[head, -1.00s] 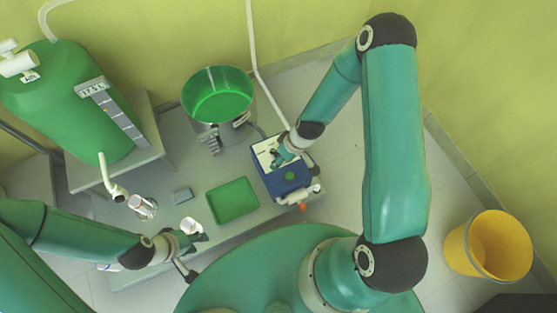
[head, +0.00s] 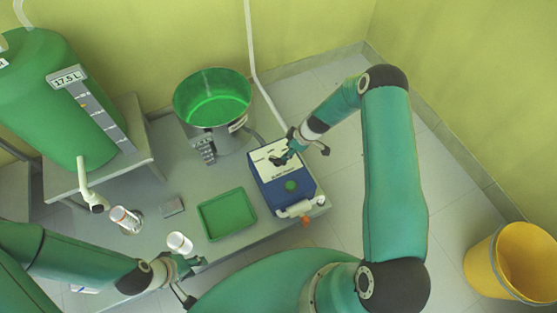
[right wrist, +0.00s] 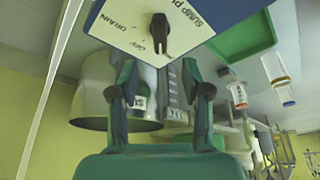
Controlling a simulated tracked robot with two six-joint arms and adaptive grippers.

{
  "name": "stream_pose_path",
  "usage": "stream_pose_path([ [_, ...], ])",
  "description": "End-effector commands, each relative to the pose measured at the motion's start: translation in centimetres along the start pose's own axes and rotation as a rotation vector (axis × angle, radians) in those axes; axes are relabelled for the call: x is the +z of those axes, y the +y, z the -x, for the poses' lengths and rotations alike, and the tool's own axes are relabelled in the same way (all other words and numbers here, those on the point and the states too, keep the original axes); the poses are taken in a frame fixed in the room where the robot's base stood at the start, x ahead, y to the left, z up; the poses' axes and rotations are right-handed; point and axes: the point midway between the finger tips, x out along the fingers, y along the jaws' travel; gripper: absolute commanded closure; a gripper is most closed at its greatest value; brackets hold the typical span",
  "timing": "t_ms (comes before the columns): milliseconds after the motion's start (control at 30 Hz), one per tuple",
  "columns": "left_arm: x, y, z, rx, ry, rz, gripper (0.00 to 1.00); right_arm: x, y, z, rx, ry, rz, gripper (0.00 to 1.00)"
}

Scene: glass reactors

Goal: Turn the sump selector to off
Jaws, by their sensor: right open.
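A green tray (head: 227,232) and a white cup (head: 180,243) are left of the box. A metal pot (head: 183,112) with green inside stands behind. A green vessel (head: 35,110) is at left. A yellow bucket (head: 485,265) stands on the floor at right.

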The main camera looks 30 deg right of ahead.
Motion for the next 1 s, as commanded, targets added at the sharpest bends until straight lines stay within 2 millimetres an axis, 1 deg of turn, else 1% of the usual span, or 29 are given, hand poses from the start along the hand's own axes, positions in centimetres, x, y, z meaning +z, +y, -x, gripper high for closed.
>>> stream_pose_path([
  [33,0.0,-0.1,-0.3,0.000,0.000,0.000,0.60,0.1,-0.1,-1.5,-0.002,-0.001,0.000,0.52],
  [200,0.0,-0.3,-0.8,0.000,0.000,0.000,0.60,0.1,-0.1,-5.1,-0.001,-0.001,-0.001,0.52],
  [300,0.0,-0.4,-1.1,0.000,0.000,0.000,0.60,0.1,-0.1,-6.8,-0.001,-0.001,-0.002,0.52],
  [400,0.0,-0.5,-1.4,0.000,0.000,0.000,0.60,0.1,-0.1,-8.2,0.000,0.000,-0.001,0.52],
  [500,0.0,-0.6,-1.5,0.000,0.000,0.000,0.60,0.1,0.0,-9.0,0.001,0.000,-0.002,0.52],
  [600,0.0,-0.6,-1.6,0.000,0.000,0.000,0.60,0.1,0.0,-9.4,0.002,0.000,-0.001,0.52],
  [867,0.0,-0.6,-1.6,0.000,0.000,0.000,0.60,0.1,0.0,-9.4,0.001,0.000,-0.002,0.52],
  [900,0.0,-0.6,-1.6,0.000,0.000,0.000,0.60,0.1,0.0,-9.4,0.002,0.000,-0.002,0.54],
  [967,0.0,-0.6,-1.6,0.000,0.000,0.000,0.60,0.1,0.0,-9.4,0.001,0.000,-0.003,0.64],
  [1000,0.0,-0.6,-1.6,0.000,0.000,0.000,0.60,0.1,0.0,-9.4,0.002,0.000,-0.003,0.70],
])
